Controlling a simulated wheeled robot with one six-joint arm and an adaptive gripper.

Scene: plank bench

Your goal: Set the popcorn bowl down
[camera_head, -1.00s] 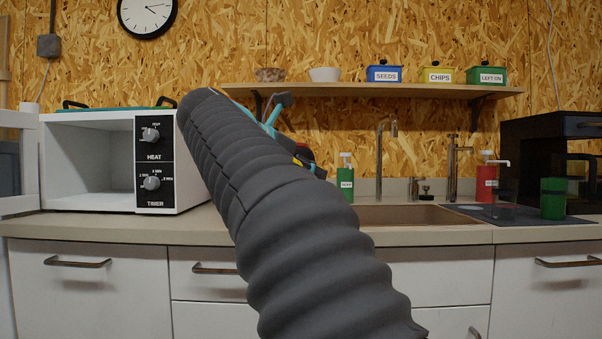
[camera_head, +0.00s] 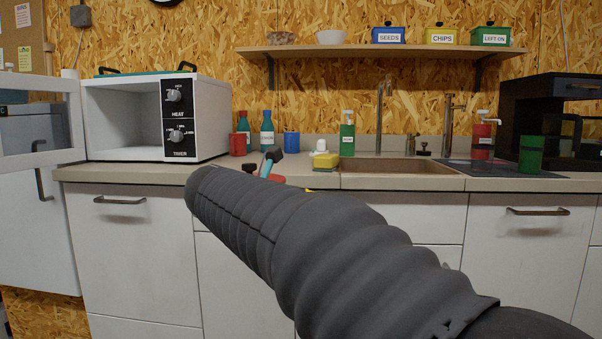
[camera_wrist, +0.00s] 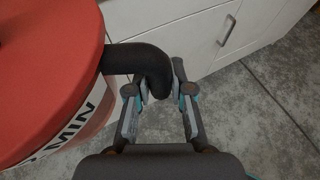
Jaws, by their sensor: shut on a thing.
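The popcorn bowl (camera_wrist: 45,85) fills the left of the wrist view, with a red top, a pale side marked "MIN" and a black handle (camera_wrist: 150,62). My gripper (camera_wrist: 160,92) is shut on that handle. The grey floor shows below it, and a white cabinet front is beyond. In the head view my dark arm sleeve hides most of the gripper and bowl; a small red part (camera_head: 275,178) shows near the gripper, in front of the counter edge.
The counter (camera_head: 125,171) carries a white microwave (camera_head: 215,120) with its door open, a red cup (camera_head: 238,145), a blue cup (camera_head: 291,143), bottles and a yellow sponge (camera_head: 326,160). The sink (camera_head: 390,172) is right of these. A shelf (camera_head: 380,50) hangs above.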

